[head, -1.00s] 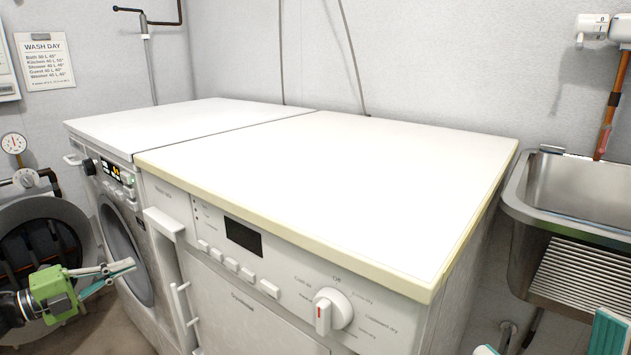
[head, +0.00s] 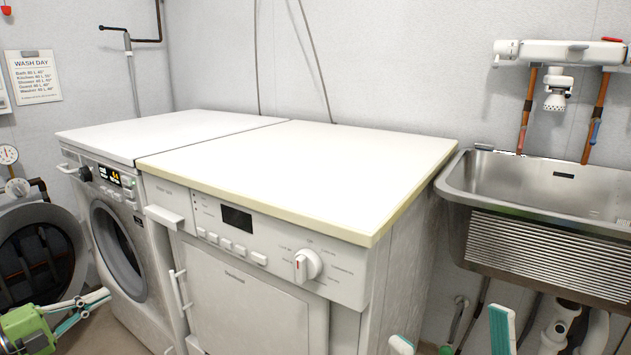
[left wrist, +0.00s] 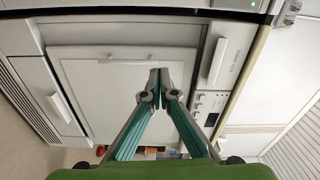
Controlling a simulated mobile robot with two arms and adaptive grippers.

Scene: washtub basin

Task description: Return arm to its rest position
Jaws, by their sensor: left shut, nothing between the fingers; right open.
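My left gripper (head: 92,301), green with teal-lined fingers, is at the lower left of the head view, in front of the washing machine (head: 85,157) and its round door. Its fingers are shut and empty. In the left wrist view the left gripper (left wrist: 159,80) shows its fingertips together, with white appliance fronts behind them. My right gripper (head: 452,326) shows only as two teal-padded fingertips at the bottom edge, set wide apart with nothing between them. The rest of the right arm is out of view.
A white dryer (head: 235,285) with a bare cream top (head: 300,165) stands in the middle. A steel sink (head: 520,185) with a ribbed front is on the right, with a tap unit (head: 558,52) above and white drain pipes below. A dark round opening (head: 40,255) is at far left.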

